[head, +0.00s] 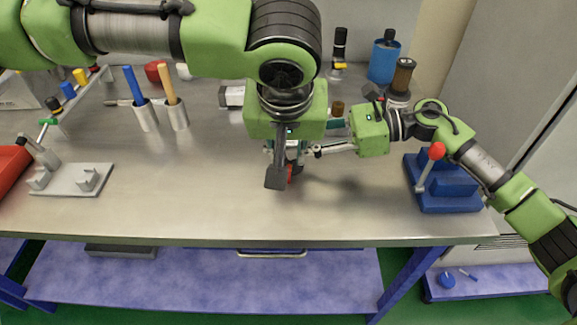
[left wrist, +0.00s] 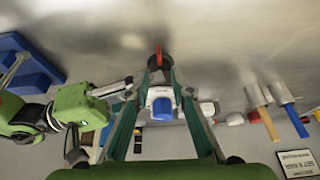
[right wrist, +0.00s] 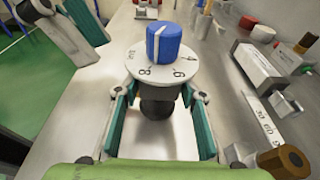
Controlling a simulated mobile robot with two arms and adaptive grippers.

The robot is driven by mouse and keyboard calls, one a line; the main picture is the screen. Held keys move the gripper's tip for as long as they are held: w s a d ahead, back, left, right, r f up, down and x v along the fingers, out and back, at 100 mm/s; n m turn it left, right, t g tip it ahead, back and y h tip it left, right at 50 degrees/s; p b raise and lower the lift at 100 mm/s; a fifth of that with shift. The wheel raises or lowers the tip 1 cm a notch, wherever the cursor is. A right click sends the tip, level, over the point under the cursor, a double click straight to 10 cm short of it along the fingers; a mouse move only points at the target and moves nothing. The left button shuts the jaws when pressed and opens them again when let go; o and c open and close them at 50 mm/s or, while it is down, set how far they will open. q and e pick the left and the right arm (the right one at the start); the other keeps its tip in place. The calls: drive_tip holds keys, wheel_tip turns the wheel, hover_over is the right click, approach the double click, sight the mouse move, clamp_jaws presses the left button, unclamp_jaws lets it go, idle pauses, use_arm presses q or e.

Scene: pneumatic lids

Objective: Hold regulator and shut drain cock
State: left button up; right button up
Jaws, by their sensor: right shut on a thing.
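The regulator has a blue knob (right wrist: 163,42) on a round white dial plate (right wrist: 160,72) above a dark body (right wrist: 157,105). My right gripper (right wrist: 156,95) is shut on the regulator body from the side. The left wrist view shows the regulator's blue knob (left wrist: 162,108) between my left fingers. A red lever (left wrist: 159,55), which looks like the drain cock, stands out past a dark round part beneath. My left gripper (left wrist: 161,73) is open, with its fingertips either side of that dark part; contact is unclear. In the head view my left gripper (head: 284,165) hides most of the regulator.
A blue fixture (head: 447,190) with a red-knobbed lever stands at the right. Two metal cups (head: 147,117) with blue and wooden handles stand left of centre. A grey bracket plate (head: 72,180) lies farther left. Bottles stand at the back. The front middle of the bench is clear.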

use_arm(q)
drive_tip(key=x, duration=0.8)
drive_tip(key=shift+d, duration=0.1)
drive_tip(key=shift+r, duration=0.1)
clamp_jaws()
